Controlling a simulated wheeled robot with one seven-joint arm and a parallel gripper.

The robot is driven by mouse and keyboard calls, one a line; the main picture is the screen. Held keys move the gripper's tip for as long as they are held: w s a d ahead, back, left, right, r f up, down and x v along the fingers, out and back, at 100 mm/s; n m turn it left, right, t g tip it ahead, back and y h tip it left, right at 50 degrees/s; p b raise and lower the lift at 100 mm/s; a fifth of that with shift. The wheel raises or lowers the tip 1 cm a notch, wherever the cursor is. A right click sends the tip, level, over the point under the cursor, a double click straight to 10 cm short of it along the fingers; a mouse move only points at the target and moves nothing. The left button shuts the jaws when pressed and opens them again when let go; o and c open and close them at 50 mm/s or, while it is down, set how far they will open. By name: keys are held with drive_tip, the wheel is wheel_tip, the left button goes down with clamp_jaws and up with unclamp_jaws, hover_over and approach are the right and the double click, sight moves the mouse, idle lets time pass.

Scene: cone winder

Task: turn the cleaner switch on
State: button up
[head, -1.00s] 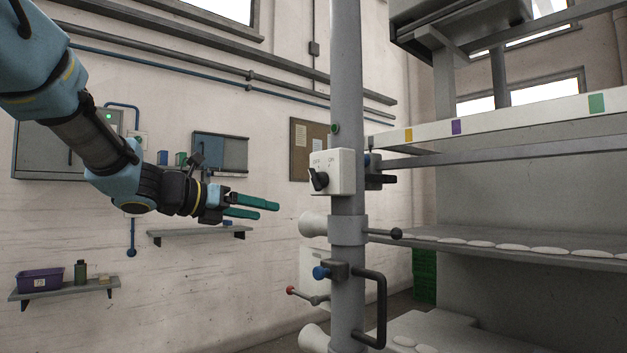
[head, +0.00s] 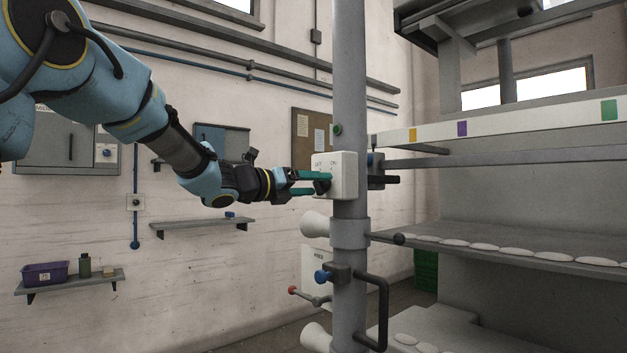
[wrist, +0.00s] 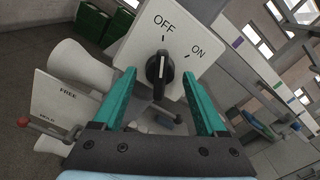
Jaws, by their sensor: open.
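The cleaner switch is a white box (head: 345,172) on the grey upright post, with a black rotary knob (wrist: 158,72) on its face. In the wrist view the labels OFF and ON show above the knob, and the knob's white line points up toward the mark at OFF. My gripper (head: 322,184) is at the box face, with its teal fingers apart. In the wrist view the fingers (wrist: 160,88) lie left and right of the knob, with a gap on each side. In the head view the fingers partly hide the knob.
The grey post (head: 348,100) carries a blue knob (head: 322,276) and a dark bent handle (head: 381,305) below the box. White cones (head: 314,225) stick out to its left. A red-tipped lever (head: 293,290) is lower left. The machine's shelves (head: 520,250) are right.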

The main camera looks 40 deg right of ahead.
drive_tip(key=shift+d, duration=0.15)
clamp_jaws()
idle(0.6)
